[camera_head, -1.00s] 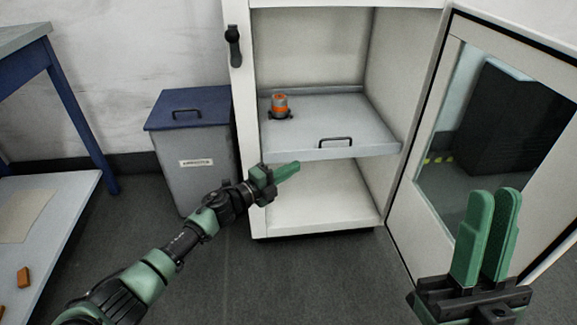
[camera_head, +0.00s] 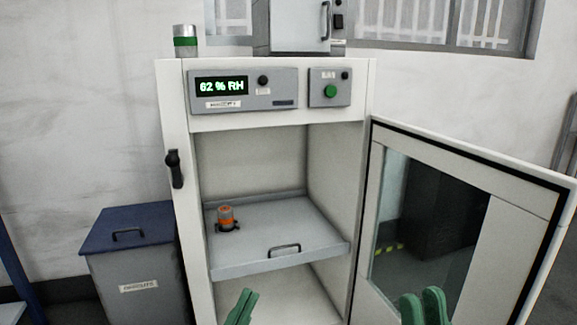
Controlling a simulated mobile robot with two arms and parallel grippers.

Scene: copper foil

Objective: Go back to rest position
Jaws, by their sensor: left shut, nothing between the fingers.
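My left gripper (camera_head: 241,307) shows only its green fingers at the bottom edge, in front of the cabinet's lower compartment. It is shut and empty. My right gripper (camera_head: 424,307) shows only its green fingertips at the bottom edge, in front of the open cabinet door. They look close together with a thin dark line between them, and I cannot tell whether they are shut. The arms behind both grippers are out of view.
The white cabinet (camera_head: 270,121) stands open, its windowed door (camera_head: 532,211) swung right. The display reads 62 % RH. A blue-lidded bin (camera_head: 135,290) stands left of the cabinet. A blue table leg is at the far left.

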